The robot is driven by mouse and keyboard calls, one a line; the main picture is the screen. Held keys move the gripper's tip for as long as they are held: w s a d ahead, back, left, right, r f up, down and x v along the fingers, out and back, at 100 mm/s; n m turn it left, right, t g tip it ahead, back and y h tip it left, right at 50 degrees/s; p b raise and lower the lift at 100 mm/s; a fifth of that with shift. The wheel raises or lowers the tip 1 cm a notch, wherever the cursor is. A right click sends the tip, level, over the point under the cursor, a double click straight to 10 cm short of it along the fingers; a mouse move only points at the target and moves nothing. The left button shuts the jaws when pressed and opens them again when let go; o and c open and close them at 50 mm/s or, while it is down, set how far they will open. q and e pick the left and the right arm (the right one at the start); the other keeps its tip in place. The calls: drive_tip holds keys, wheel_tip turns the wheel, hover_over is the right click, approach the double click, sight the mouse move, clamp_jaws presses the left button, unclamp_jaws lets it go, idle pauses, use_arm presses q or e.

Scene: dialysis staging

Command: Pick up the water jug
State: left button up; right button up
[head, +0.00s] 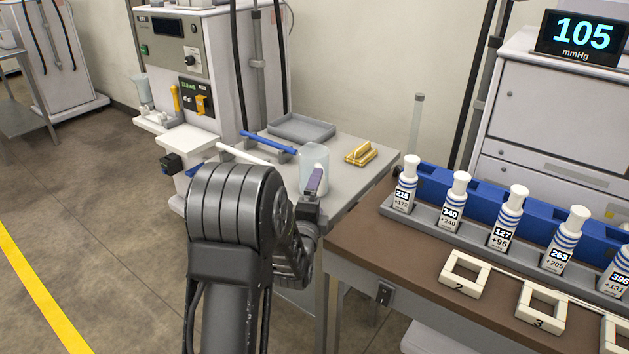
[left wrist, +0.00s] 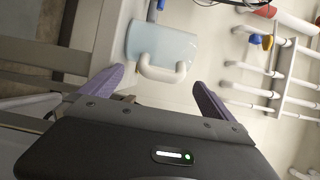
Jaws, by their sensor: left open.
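The water jug (head: 314,157) is a pale blue, see-through vessel standing on the grey side table (head: 345,178). In the head view my left gripper (head: 315,182) is in front of the jug and hides part of its lower side. In the left wrist view the jug (left wrist: 162,42) shows with its white handle (left wrist: 162,74) facing me. My left gripper (left wrist: 158,90) is open, with one purple finger on each side of the handle's line. The handle appears just beyond the fingertips; I cannot tell whether anything touches. My right gripper is not in view.
A grey tray (head: 301,128), a blue bar (head: 268,142) and a yellow item (head: 361,153) lie near the jug. The dialysis machine (head: 190,60) stands behind to the left. A brown table (head: 400,245) with several labelled bottles is at the right.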

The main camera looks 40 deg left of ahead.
sight(321, 186)
use_arm(q)
drive_tip(key=x, duration=0.5)
drive_tip(key=shift+d+r, duration=0.15)
drive_tip(key=shift+d, duration=0.1)
drive_tip(key=c, duration=2)
drive_tip(key=shift+r, duration=0.2)
drive_tip(key=shift+c, duration=0.2)
drive_tip(key=shift+r+p, duration=0.8)
drive_tip(key=shift+r, duration=4.05)
drive_tip(key=shift+w, duration=0.1)
